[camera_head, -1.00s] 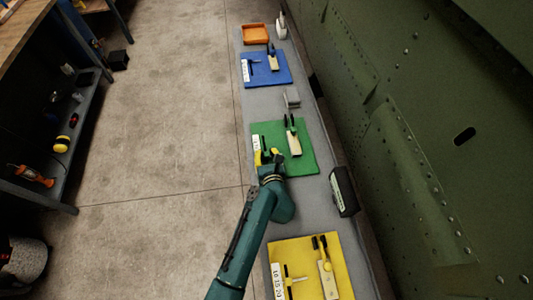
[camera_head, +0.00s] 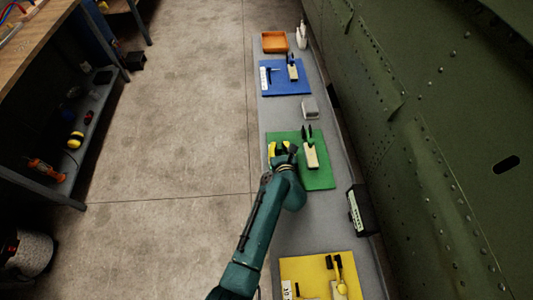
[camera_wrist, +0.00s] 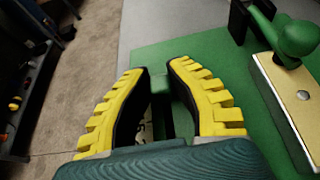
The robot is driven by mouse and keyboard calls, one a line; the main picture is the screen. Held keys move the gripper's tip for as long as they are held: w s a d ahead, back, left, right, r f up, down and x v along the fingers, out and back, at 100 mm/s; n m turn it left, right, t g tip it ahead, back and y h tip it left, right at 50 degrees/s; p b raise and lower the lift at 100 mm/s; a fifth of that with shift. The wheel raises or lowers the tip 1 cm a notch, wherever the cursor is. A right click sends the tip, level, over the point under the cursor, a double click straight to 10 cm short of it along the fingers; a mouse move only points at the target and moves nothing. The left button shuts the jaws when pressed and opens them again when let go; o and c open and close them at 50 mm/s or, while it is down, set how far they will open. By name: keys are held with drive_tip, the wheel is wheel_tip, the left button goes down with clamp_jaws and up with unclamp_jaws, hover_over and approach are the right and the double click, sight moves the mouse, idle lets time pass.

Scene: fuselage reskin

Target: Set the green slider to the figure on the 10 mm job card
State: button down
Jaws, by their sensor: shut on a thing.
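The green board (camera_head: 320,180) lies on the grey bench, with a green-handled clamp on a pale block (camera_head: 311,155) on its right half. My gripper (camera_head: 281,149) is low over the board's left side, its yellow-ribbed fingers closed in on a small green part, the slider (camera_wrist: 181,112), in the wrist view. The fingers hide most of it. A pale strip with dark marks (camera_wrist: 147,130) shows in part between the fingers; its figures cannot be read. I cannot make out a 10 mm job card.
The blue board (camera_head: 285,80) and yellow board (camera_head: 315,268) lie along the same bench. A grey block (camera_head: 310,108), a black box (camera_head: 361,210), an orange tray (camera_head: 275,42) and a white bottle (camera_head: 301,36) also stand there. The green fuselage wall (camera_head: 440,130) rises at right.

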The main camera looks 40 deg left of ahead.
drive_tip(key=shift+f, duration=0.2)
drive_tip(key=c, duration=1)
unclamp_jaws()
drive_tip(key=shift+w+a+r, duration=0.1)
drive_tip(key=shift+r, duration=0.05)
drive_tip(key=shift+o, duration=0.2)
drive_tip(key=v, duration=1.2)
